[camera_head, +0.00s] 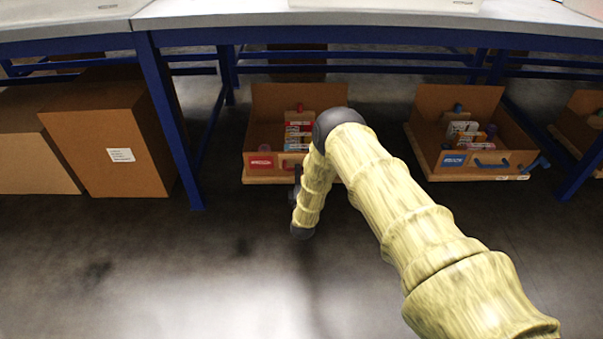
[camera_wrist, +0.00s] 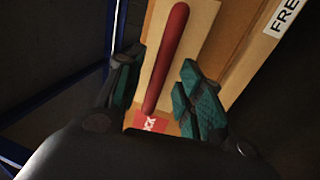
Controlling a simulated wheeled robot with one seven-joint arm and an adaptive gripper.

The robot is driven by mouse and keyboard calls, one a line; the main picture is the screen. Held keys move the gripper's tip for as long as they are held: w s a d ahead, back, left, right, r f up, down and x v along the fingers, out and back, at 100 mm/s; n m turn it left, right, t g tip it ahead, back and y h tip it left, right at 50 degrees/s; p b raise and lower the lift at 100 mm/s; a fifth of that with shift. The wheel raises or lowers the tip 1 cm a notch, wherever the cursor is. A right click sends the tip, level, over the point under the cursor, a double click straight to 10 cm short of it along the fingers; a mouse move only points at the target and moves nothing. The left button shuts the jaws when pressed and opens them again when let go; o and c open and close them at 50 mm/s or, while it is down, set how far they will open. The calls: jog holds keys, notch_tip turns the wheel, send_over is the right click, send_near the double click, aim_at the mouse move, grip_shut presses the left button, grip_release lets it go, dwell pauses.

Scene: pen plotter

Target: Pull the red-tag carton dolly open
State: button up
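The red-tag carton dolly (camera_head: 256,136) stands under the workbench in the head view, an open cardboard carton on a low base with a red tag (camera_head: 261,162) on its front. Small boxes lie inside it. In the wrist view the red bar handle (camera_wrist: 166,58) runs along the carton front (camera_wrist: 208,58), above the red tag (camera_wrist: 149,122). My gripper (camera_wrist: 158,66) is open, with one finger on each side of the handle. Gaps show between the handle and both fingers.
A second carton dolly with a blue tag (camera_head: 453,161) and blue handle stands to the right; another (camera_head: 577,128) shows at the right edge. A blue bench leg (camera_head: 172,120) and closed brown cartons (camera_head: 110,125) are on the left. The floor (camera_head: 190,270) in front is clear.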

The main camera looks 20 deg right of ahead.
jog(key=shift+b+x, duration=0.4)
jog(key=shift+x, duration=1)
grip_shut()
